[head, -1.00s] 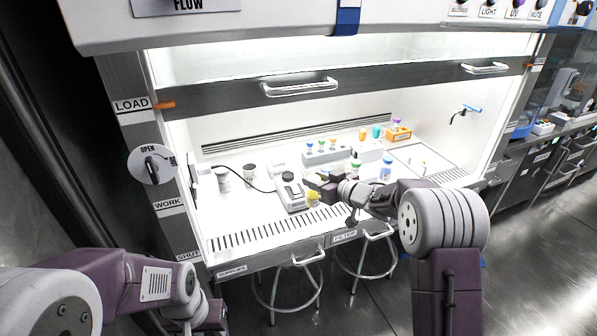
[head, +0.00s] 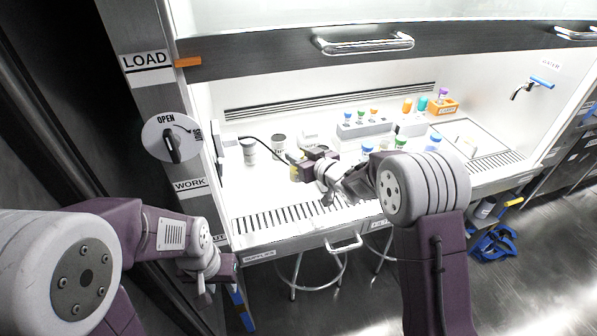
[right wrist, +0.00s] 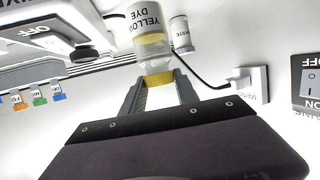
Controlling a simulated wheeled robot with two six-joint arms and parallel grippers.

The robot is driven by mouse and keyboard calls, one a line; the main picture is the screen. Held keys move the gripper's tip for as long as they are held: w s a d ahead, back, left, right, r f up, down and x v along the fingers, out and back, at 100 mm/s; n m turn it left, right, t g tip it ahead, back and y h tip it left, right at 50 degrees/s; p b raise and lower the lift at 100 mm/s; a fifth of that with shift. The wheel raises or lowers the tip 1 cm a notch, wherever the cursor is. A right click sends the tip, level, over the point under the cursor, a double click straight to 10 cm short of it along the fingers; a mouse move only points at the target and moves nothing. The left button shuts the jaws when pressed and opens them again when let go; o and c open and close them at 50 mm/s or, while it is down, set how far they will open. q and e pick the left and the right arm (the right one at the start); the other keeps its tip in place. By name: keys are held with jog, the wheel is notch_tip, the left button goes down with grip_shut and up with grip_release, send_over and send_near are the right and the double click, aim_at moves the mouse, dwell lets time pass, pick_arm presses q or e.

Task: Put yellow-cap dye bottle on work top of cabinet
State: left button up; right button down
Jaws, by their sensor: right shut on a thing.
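The yellow-cap dye bottle (right wrist: 146,28), a clear bottle with a "YELLOW DYE" label and yellow band, is held by its yellow cap (right wrist: 158,79) between the fingers of my right gripper (right wrist: 160,88). In the head view my right gripper (head: 303,168) is inside the cabinet, over the white work top (head: 262,190); a bit of yellow shows at its tip. Whether the bottle touches the work top is unclear. My left gripper (head: 222,268) hangs outside, left of the cabinet front; its fingers are not clear.
A tube rack (head: 362,131), an orange rack (head: 445,106) and bottles stand behind and right. A raised sash with a handle (head: 362,44) is above. Stools are below.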

aim_at(295, 180)
jog(key=shift+s+a+f, duration=0.15)
jog(key=shift+a+f, duration=0.05)
jog(key=shift+a, duration=0.4)
jog(key=shift+f+b, duration=0.45)
jog(key=shift+f, duration=1.55)
jog(key=shift+s+f, duration=0.1)
jog(key=shift+f, duration=0.1)
jog(key=c, duration=0.9)
grip_release()
jog(key=shift+r, duration=0.1)
jog(key=shift+r, duration=0.15)
jog(key=v, duration=1.2)
